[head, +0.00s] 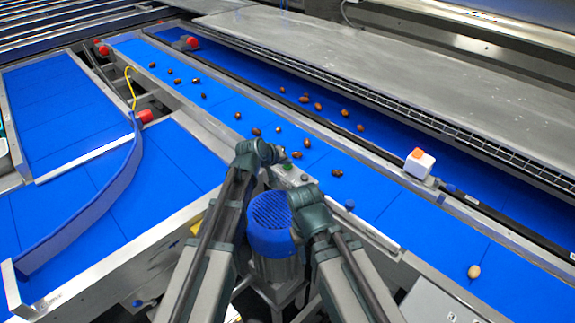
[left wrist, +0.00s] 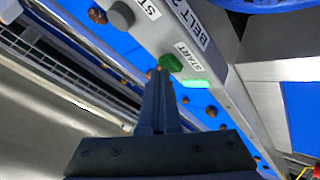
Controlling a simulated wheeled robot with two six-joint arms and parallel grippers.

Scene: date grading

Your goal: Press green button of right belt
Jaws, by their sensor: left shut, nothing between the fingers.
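The green button (head: 288,166) sits on the metal rail along the near edge of the right belt (head: 400,205). In the left wrist view the green button (left wrist: 170,63) is beside a START label, near a bright green patch (left wrist: 182,83) and the text BELT 2. My left gripper (head: 281,155) is shut and empty, its fingertips (left wrist: 160,78) close to the green button; I cannot tell whether they touch it. A grey button (head: 304,177) lies farther along the rail, by a second label. My right gripper (head: 302,192) is low near the rail; its fingers are unclear.
Several brown dates (head: 256,131) lie scattered on the blue belt, and a paler one (head: 474,271) lies at the lower right. A white box with an orange top (head: 420,163) stands on the divider. A curved blue guide (head: 95,215) borders the left belt.

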